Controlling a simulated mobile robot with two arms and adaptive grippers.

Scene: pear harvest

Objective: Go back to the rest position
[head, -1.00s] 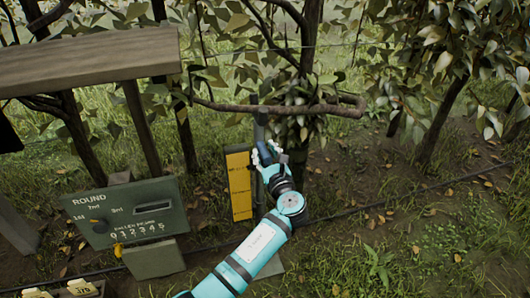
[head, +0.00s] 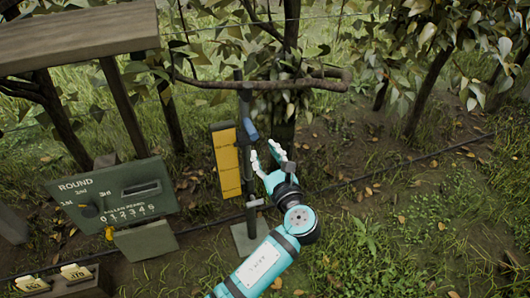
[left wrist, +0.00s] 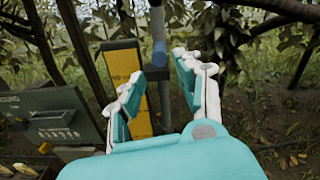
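My left gripper (head: 268,152) is open and empty, its white-tipped fingers spread and pointing up and away from me. It also shows in the left wrist view (left wrist: 160,92), with nothing between the fingers. A dark upright post (head: 246,175) on a square base stands just left of it, with a blue piece (head: 249,129) near its top. The blue piece also shows in the left wrist view (left wrist: 159,54), beyond the fingers. A yellow marked board (head: 226,160) is beside the post. My right gripper is not in view.
A green ROUND counter board (head: 112,208) stands at left under a wooden beam (head: 75,38). Yellow tags (head: 75,271) sit at the bottom left. Open grass (head: 430,225) lies to the right.

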